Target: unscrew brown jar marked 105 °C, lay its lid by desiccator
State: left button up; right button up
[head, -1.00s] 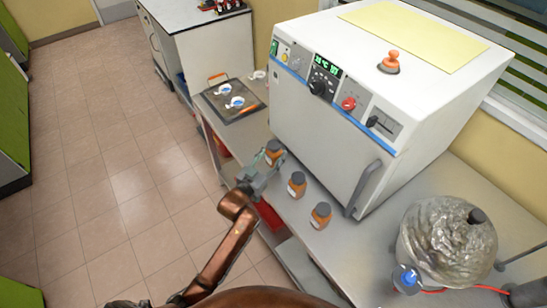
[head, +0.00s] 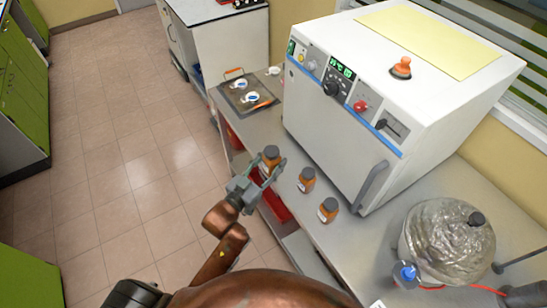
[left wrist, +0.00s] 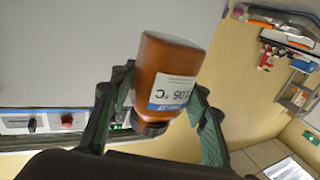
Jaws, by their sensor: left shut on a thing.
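The brown jar marked 105 °C (head: 269,162) has a dark lid and a white label with a blue band. My left gripper (head: 266,173) is shut on it, one finger on each side, at the bench's front edge. The left wrist view shows the jar (left wrist: 172,75) between the fingers (left wrist: 163,92); its label reads upside down and the dark lid points down in that picture. A shiny round vessel with a dark knob (head: 447,243), apparently the desiccator, stands at the right of the bench. My right gripper is not in view.
Two more brown jars (head: 306,180) (head: 328,210) stand on the bench before the white oven (head: 350,115). A tray with small white dishes (head: 246,95) lies at the far left end. A blue-capped fitting and a red tube are beside the vessel.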

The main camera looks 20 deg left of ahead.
aim_at(267, 170)
pick_arm(q)
jog(key=o, duration=0.9)
grip_shut()
jog(key=shift+s+f, duration=0.15)
jog(key=shift+s, duration=0.1)
jog(key=s+n+y, duration=0.1)
jog(key=s, duration=0.1)
jog(key=s+n+y, duration=0.1)
jog(key=s, duration=0.1)
jog(key=s+f+y, duration=0.1)
jog(key=s+y, duration=0.1)
jog(key=s, duration=0.1)
jog(key=shift+s+a+n+t, duration=0.1)
jog(key=shift+a+n+t, duration=0.2)
jog(key=shift+n, duration=0.1)
jog(key=shift+s+r+y, duration=0.2)
jog(key=shift+s+y, duration=0.1)
jog(key=shift+s, duration=0.35)
